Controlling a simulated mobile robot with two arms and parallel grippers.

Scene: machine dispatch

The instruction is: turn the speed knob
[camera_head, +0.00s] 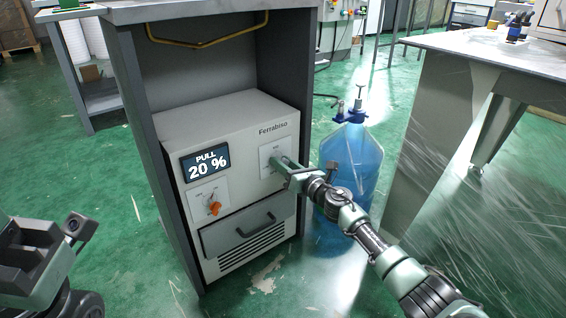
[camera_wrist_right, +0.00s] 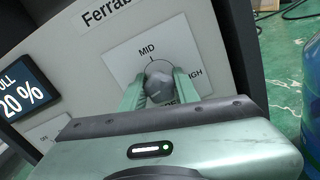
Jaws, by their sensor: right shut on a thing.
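The speed knob (camera_wrist_right: 168,88) is a grey knob on a white plate of the machine (camera_head: 236,125). In the right wrist view the plate reads MID above the knob and HIGH, partly hidden, to its right; lower lettering is mostly covered. My right gripper (camera_wrist_right: 162,88) has its two green fingers on either side of the knob, shut on it. In the head view my right gripper (camera_head: 276,162) reaches the plate and hides the knob. The display (camera_head: 206,162) reads PULL 20 %. Part of my left arm shows at the lower left; its fingertips are not clearly seen.
An orange knob (camera_head: 214,207) sits on the machine's left plate, above a drawer with a dark handle (camera_head: 256,226). The machine stands inside a grey bench frame (camera_head: 150,150). A blue water jug (camera_head: 352,165) stands close to my right arm. A table (camera_head: 510,50) is at the right.

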